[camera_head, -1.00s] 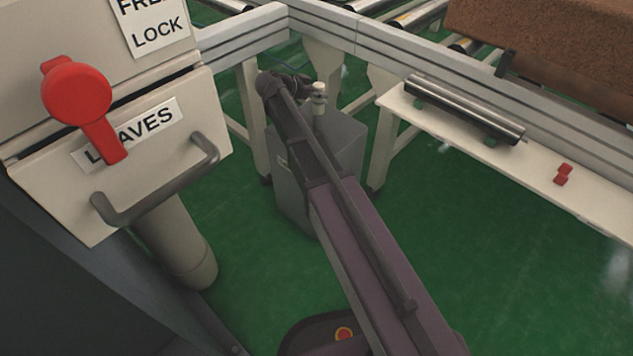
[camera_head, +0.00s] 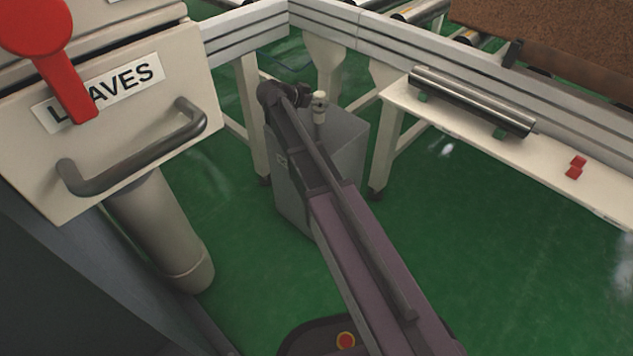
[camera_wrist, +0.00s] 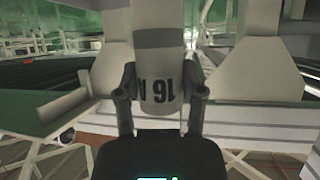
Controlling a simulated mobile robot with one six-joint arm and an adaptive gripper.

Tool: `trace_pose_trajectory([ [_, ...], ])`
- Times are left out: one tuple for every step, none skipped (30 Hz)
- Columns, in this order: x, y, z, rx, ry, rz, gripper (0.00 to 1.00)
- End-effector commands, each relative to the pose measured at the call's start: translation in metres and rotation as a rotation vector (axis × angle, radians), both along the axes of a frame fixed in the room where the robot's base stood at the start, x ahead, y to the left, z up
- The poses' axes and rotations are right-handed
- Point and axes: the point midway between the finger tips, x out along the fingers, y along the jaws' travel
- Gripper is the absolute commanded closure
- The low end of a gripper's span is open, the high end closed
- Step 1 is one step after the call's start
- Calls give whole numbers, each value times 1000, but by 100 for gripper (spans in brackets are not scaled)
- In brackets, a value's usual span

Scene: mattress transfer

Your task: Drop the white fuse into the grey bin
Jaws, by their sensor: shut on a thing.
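The white fuse (camera_wrist: 160,60) is a pale cylinder with a grey band and upside-down dark print in the wrist view. My gripper (camera_wrist: 160,98) is shut on it, with one finger on each side. In the head view the fuse (camera_head: 320,103) stands roughly upright beside my gripper (camera_head: 303,95) at the far end of my arm. The grey bin (camera_head: 348,152) is a tall box on the green floor. The fuse appears over or near its top. My arm hides part of the bin, and its inside cannot be made out.
A cabinet with a red lever (camera_head: 68,85) and a bar handle (camera_head: 135,160) is at the left. White conveyor frames (camera_head: 385,42) stand behind the bin. A shelf (camera_head: 550,165) at right carries a metal roller (camera_head: 470,100) and small red pieces (camera_head: 576,167).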

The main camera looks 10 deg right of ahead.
Motion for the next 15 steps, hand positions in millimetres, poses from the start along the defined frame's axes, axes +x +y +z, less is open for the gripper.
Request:
trace_pose_trajectory([
  [0, 0, 0, 0, 0, 0, 100],
  [0, 0, 0, 0, 0, 0, 100],
  [0, 0, 0, 0, 0, 0, 100],
  [0, 0, 0, 0, 0, 0, 46],
  [0, 0, 0, 0, 0, 0, 37],
  [0, 0, 0, 0, 0, 0, 25],
  [0, -1, 0, 0, 0, 0, 16],
  [0, -1, 0, 0, 0, -1, 8],
  [0, -1, 0, 0, 0, -1, 8],
  [0, -1, 0, 0, 0, -1, 8],
  [0, -1, 0, 0, 0, -1, 8],
  [0, -1, 0, 0, 0, -1, 8],
  [0, -1, 0, 0, 0, -1, 8],
  [0, -1, 0, 0, 0, -1, 8],
  [0, -1, 0, 0, 0, -1, 8],
])
